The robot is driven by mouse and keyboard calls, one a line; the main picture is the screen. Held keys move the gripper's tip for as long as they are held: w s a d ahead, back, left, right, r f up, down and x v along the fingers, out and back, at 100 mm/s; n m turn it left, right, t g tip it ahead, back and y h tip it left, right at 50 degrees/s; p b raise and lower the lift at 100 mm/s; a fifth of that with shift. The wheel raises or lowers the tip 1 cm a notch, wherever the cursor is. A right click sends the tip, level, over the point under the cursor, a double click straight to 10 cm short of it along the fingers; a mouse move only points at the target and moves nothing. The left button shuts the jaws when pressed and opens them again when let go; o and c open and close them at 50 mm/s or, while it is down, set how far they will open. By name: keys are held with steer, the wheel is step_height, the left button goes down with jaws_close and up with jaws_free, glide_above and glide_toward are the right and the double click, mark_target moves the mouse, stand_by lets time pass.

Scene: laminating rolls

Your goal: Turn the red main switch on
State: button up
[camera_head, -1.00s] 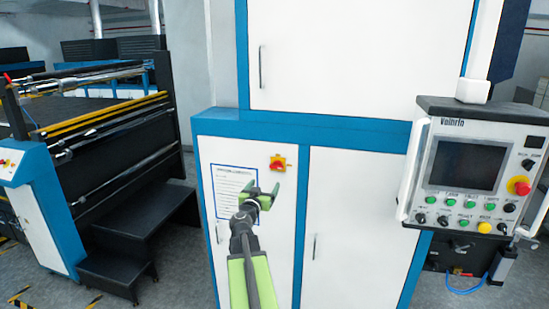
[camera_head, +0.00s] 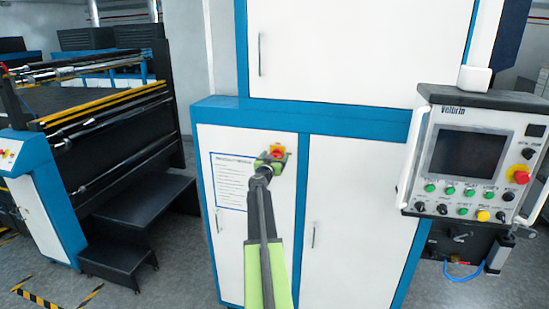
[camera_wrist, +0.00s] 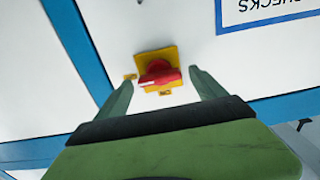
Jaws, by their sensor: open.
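The red main switch (camera_wrist: 158,74) is a red rotary knob on a yellow plate, mounted on a white cabinet door. In the head view the switch (camera_head: 277,150) shows just above and behind my gripper (camera_head: 270,160), which hides part of it. In the wrist view my gripper (camera_wrist: 162,85) is open, with one green finger on each side of the knob. The red handle lies roughly crosswise between the fingers, tilted a little. I cannot tell whether a finger touches it.
A printed sheet with a blue border (camera_head: 232,180) is on the same door. A control panel (camera_head: 470,160) with a screen and several buttons juts out at the right. Black steps (camera_head: 150,220) and a machine stand at the left.

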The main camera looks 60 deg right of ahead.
steer(key=c, duration=1.4)
steer(key=shift+o, duration=0.2)
steer(key=shift+n, duration=0.3)
steer(key=n, duration=0.3)
steer(key=shift+w+n, duration=0.1)
steer(key=shift+n, duration=0.3)
steer(key=n, duration=0.4)
steer(key=shift+w+f, duration=0.1)
steer(key=shift+f+n, duration=0.2)
steer(key=shift+n, duration=4.6)
steer(key=shift+b, duration=0.3)
